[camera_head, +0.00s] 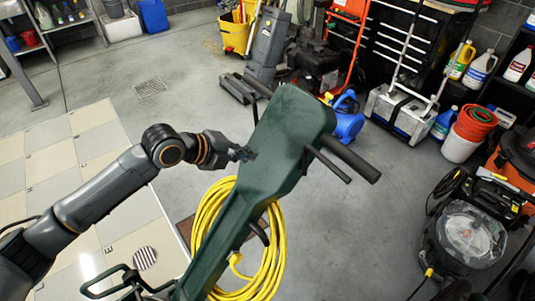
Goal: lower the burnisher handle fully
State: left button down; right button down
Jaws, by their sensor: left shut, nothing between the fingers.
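The burnisher handle (285,125) is a dark green column with a broad head and black grips sticking out on both sides. It rises at a tilt from the bottom middle of the head view. A yellow cable (210,225) hangs coiled on it. My left gripper (248,154) is shut and empty at the left edge of the green head, touching it or very close; I cannot tell which. The machine's lower body is mostly out of the picture. My right gripper is not in view.
A pale tiled platform (60,165) lies under my left arm. A blue blower (347,118), a metal case (400,106) and a black tool chest (408,45) stand behind. A clear-domed machine (465,245) stands at right. Grey floor (365,235) is free between.

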aim_at(274, 157)
pick_arm(q)
jog(key=p+x, duration=0.1)
jog(key=x, duration=0.7)
jog(key=shift+f, duration=0.1)
